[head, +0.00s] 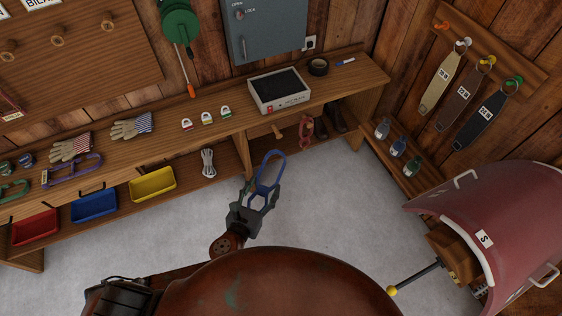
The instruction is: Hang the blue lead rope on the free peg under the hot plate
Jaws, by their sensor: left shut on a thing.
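The blue lead rope (270,168) is a narrow upright loop in my left gripper (262,196), which is shut on its lower part. The gripper is over the grey floor, in front of the bench. The hot plate (279,91) is a pale box with a dark top on the bench. Under it, a bare wooden peg (277,131) sticks out below the bench top. A red rope (306,129) hangs just right of that peg. In the picture, the blue loop's top lies below the bare peg, apart from it. My right gripper is not in view.
The bench top (225,97) also holds small padlocks, gloves, black tape and a marker. Below it are a coiled pale rope (208,163), coloured trays and dark boots (334,116). A red saddle-like form (480,215) stands at right. The floor (330,200) between is clear.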

